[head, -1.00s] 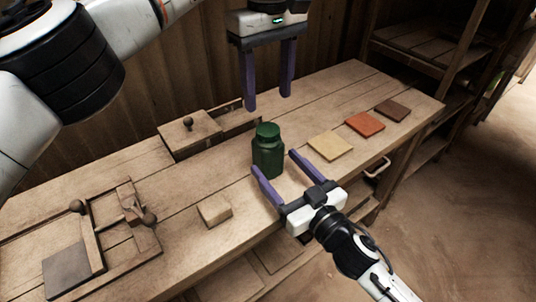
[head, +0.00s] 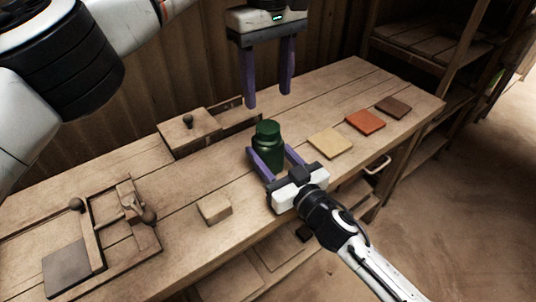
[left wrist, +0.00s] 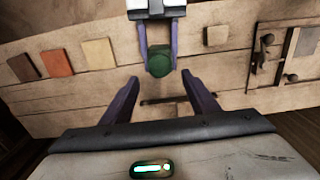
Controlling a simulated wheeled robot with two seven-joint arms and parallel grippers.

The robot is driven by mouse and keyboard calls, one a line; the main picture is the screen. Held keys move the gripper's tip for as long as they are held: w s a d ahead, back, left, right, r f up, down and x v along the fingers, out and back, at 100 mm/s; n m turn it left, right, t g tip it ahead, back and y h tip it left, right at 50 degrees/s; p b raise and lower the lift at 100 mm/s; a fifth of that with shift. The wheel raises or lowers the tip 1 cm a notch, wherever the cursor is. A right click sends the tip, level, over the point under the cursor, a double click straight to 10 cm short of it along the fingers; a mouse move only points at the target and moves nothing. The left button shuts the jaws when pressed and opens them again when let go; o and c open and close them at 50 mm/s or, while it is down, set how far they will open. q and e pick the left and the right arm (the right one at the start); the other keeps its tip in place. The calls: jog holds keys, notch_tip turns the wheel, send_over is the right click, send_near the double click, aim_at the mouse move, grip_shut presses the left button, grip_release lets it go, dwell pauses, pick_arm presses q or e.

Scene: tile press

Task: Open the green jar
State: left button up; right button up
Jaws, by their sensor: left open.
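The green jar (head: 267,154) stands upright on the workbench, with its dark green lid (head: 267,129) on. My right gripper (head: 268,150) reaches in from the front, its purple fingers on either side of the jar's body. My left gripper (head: 267,101) is open and empty, pointing down above and behind the jar. In the left wrist view the lid (left wrist: 159,63) shows just beyond the left fingertips (left wrist: 160,77), between the right gripper's fingers.
Yellow (head: 330,143), orange (head: 365,122) and brown (head: 391,107) tiles lie right of the jar. A pale block (head: 214,209) lies to its left. A wooden press frame (head: 125,240) with a grey plate is at far left. A knobbed wooden box (head: 190,133) stands behind.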

aim_at(268, 126)
grip_shut()
pick_arm(q)
jog(key=m, duration=0.8)
jog(key=shift+m, duration=0.3)
jog(key=shift+f, duration=4)
